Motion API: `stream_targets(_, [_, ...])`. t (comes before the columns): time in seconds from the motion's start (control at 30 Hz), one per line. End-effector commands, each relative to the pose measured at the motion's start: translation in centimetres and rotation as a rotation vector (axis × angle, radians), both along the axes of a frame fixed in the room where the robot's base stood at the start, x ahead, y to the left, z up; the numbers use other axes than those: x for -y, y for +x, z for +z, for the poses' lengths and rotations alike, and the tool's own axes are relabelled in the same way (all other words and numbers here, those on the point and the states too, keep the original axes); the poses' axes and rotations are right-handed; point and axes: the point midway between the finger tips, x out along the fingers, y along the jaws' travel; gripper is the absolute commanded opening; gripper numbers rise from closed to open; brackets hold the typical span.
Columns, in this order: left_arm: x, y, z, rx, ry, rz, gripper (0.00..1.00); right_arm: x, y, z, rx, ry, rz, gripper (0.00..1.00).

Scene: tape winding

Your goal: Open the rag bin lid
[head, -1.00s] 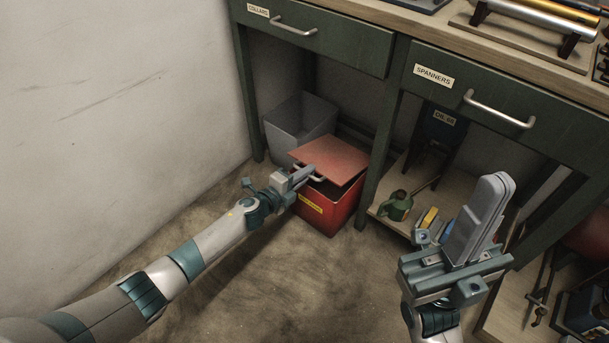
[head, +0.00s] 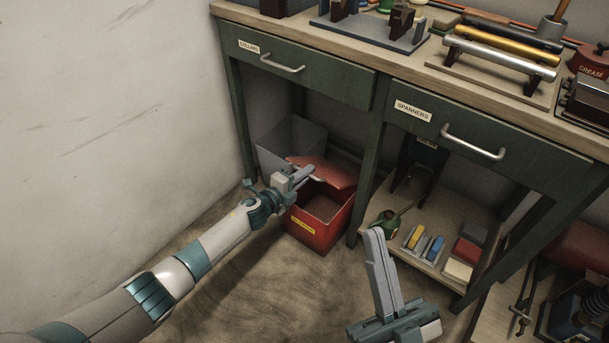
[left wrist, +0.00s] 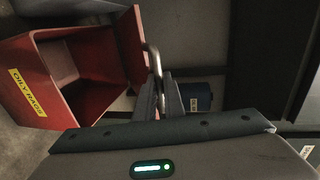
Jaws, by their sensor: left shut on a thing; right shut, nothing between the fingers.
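The red rag bin (head: 320,232) stands on the floor under the bench, with a yellow label on its front. Its red lid (head: 334,174) is raised and tilted back, and the bin's inside shows. My left gripper (head: 308,176) is shut on the lid's metal handle at the lid's front edge. In the left wrist view, the bin (left wrist: 65,75) is at the left with its "OILY RAGS" label, and the fingers (left wrist: 158,92) close on the handle (left wrist: 153,62) beside the lid (left wrist: 130,45). My right gripper (head: 376,236) is shut and empty, in front of the lower shelf.
A grey open bin (head: 290,143) stands behind the rag bin. The green bench has a collars drawer (head: 300,72) and a spanners drawer (head: 470,130), both shut. A lower shelf (head: 440,272) holds a green can (head: 385,222) and coloured blocks. The floor in front is clear.

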Motion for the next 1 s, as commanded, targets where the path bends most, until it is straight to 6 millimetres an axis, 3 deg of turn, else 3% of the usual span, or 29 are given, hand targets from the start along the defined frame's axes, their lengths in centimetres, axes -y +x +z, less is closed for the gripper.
stream_targets(0.27, [0.0, -0.1, -0.4, -0.006, 0.001, 0.002, 0.00, 0.0, 0.0, -0.1, 0.000, 0.000, 0.000, 0.00])
stream_targets(0.3, [0.0, -0.1, -0.5, -0.006, 0.001, 0.002, 0.18, 0.0, 0.0, -0.1, 0.001, 0.000, 0.000, 0.00])
stream_targets(0.37, [0.1, -0.2, -0.5, -0.006, 0.002, 0.001, 0.28, 0.0, 0.0, -0.1, 0.001, 0.000, 0.000, 0.00])
stream_targets(1.0, [-0.6, -1.1, -0.3, -0.008, 0.004, 0.001, 0.28, -0.3, 0.2, -0.1, -0.028, -0.010, 0.005, 0.00])
